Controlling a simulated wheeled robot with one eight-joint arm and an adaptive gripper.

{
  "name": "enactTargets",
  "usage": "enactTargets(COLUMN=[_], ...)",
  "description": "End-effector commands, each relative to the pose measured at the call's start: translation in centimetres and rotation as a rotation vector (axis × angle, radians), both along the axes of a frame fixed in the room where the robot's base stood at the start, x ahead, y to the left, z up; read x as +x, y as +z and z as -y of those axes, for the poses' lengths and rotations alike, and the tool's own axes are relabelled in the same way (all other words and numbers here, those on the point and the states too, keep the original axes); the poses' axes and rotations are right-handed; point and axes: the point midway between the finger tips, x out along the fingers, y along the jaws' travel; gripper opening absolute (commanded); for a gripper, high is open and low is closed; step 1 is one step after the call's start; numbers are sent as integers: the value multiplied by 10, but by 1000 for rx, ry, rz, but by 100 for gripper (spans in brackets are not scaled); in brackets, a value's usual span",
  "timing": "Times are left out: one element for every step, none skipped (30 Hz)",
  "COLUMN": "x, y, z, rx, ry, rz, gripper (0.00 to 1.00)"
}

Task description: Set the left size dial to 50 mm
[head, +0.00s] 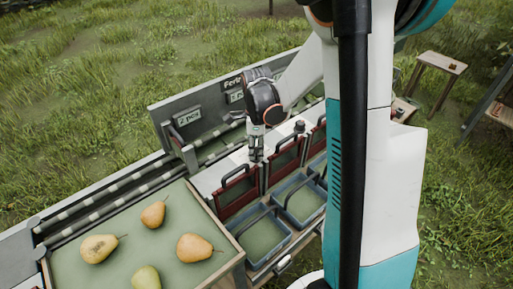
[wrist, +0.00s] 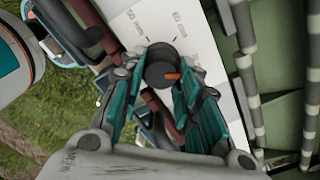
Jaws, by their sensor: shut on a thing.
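The left size dial (wrist: 158,68) is a round dark knob with an orange pointer, seen between my fingertips in the wrist view. The pointer points to the right of that picture. My gripper (wrist: 161,80) is shut on the knob. In the head view my gripper (head: 256,156) reaches down to the white panel above the left red gate, and it hides the dial there.
A second dark knob (head: 299,126) stands on the panel to the right. Red gates with dark handles (head: 237,194) and blue bins (head: 262,268) lie in front. A green-lined tray (head: 120,215) with several pears is at lower left. A sign board (head: 188,117) stands behind.

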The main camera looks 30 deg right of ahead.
Motion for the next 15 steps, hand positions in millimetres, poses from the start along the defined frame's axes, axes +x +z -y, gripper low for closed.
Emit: enactTargets(x=[0,0,0,0,0,1,1,1,1,1,1,1,2,2,2], y=[0,0,0,0,0,0,0,0,0,0,0,0,0,0,0], z=[0,0,0,0,0,0,0,0,0,1,1,1,1,1,1], rx=[0,0,0,0,0,0,0,0,0,0,0,0,0,0,0], ry=[18,32,54,73,91,120,144,169,203,230,258,296,324,353,392], rz=[0,0,0,0,0,0,0,0,0,0,0,0,0,0,0], gripper=[6,6,6,6,6,6,6,6,6,6,6,6,6,6,6])
